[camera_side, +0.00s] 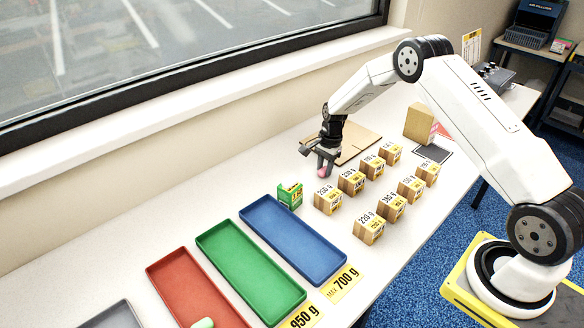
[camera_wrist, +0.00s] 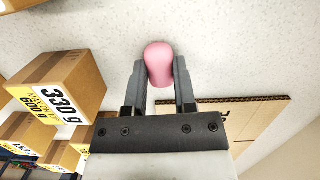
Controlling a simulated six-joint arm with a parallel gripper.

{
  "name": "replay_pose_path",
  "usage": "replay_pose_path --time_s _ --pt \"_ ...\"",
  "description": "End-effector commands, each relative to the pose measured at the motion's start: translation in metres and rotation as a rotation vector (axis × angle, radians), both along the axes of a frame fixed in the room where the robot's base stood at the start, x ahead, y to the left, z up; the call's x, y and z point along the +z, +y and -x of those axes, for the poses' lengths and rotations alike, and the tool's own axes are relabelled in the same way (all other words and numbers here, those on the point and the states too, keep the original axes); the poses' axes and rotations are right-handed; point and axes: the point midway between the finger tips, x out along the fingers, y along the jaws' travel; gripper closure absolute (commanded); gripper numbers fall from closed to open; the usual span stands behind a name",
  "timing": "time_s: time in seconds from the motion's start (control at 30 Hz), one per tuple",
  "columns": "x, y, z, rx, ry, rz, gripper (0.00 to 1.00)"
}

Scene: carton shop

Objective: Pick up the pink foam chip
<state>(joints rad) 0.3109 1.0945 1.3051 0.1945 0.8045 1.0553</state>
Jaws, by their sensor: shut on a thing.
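The pink foam chip (camera_wrist: 159,64) sits between the two finger pads of my gripper (camera_wrist: 160,75) in the wrist view, and both pads touch its sides. In the side view the chip (camera_side: 322,172) shows as a small pink spot at the fingertips of my gripper (camera_side: 326,166). My gripper is shut on the chip, low over the white table behind the rows of cartons. I cannot tell whether the chip touches the table.
Several small labelled cartons (camera_side: 328,199) stand in two rows close to my gripper. A flat cardboard sheet (camera_side: 357,140) lies behind it. A green box (camera_side: 290,195) and blue (camera_side: 294,240), green (camera_side: 249,272) and red (camera_side: 194,291) trays lie to the left. A larger carton (camera_side: 419,123) stands right.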

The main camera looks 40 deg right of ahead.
Motion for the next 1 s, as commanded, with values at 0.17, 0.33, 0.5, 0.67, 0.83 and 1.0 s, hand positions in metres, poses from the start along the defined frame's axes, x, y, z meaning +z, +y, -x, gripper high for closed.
replay_pose_path --time_s 0.17,0.33,0.5,0.67,0.83,1.0 --pt "0.001 0.0 0.0 0.0 0.0 0.0 1.0" --pt "0.006 0.0 0.0 0.0 -0.001 0.001 1.0" --pt "0.02 0.0 -0.001 0.0 0.0 0.0 1.0" --pt "0.037 0.001 0.004 -0.001 0.001 0.0 1.0" --pt "0.054 0.004 0.019 0.0 0.002 0.0 1.0" --pt "0.075 0.008 0.036 -0.001 0.001 0.0 1.0"
